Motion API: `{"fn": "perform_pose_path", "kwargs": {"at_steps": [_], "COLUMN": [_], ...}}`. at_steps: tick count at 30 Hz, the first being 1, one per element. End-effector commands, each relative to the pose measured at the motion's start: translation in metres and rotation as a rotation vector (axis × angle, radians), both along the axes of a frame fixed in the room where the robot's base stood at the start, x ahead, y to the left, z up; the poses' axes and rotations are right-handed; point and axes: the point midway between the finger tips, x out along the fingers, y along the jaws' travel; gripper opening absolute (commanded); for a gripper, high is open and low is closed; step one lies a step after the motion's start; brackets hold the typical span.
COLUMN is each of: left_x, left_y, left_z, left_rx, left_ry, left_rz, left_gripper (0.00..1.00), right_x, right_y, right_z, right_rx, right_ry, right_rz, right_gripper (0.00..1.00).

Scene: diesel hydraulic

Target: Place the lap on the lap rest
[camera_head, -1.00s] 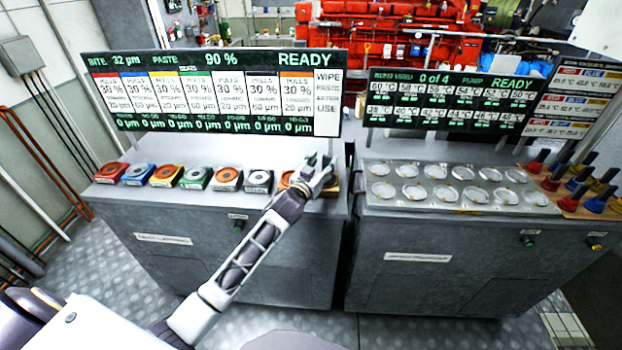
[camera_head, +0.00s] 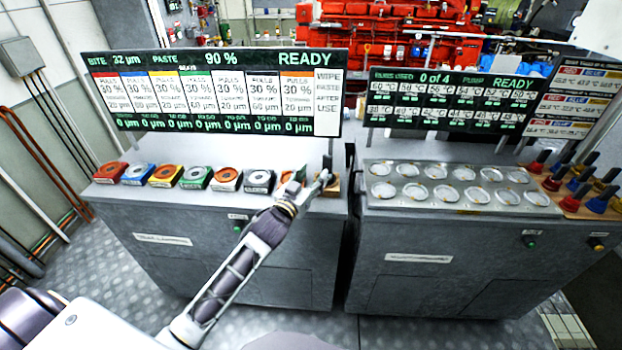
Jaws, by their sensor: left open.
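My left gripper (camera_head: 318,182) is over the right end of the left bench and is open. A small brown block (camera_head: 332,188), which looks like the lap rest, sits at that end, partly behind my fingers. A small dark upright piece (camera_head: 328,162), perhaps the lap's handle, shows at the fingertips above the block. The fingers hide most of it, so I cannot tell whether it touches them or stands on the block. My right gripper is not in view.
A row of coloured blocks with round tops, such as the red one (camera_head: 110,171), runs left along the bench; an orange one (camera_head: 287,177) is beside my gripper. A screen (camera_head: 215,90) stands behind. The right bench holds a tray of round dishes (camera_head: 450,187) and handled tools (camera_head: 583,185).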

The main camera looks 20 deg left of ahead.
Motion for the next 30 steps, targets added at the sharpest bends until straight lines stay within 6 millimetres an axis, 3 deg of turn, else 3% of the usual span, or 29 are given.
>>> {"fn": "perform_pose_path", "kwargs": {"at_steps": [16,30], "left_x": [-0.003,-0.009], "left_y": [0.0,0.002], "left_z": [0.0,-0.01], "left_rx": [0.0,0.005], "left_ry": [0.0,0.047], "left_rz": [0.0,0.017], "left_gripper": [0.52,0.52], "right_x": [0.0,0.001], "right_y": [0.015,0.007], "right_z": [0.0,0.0], "right_rx": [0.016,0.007], "right_ry": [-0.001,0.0], "right_rz": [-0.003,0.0], "right_gripper": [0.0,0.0]}}
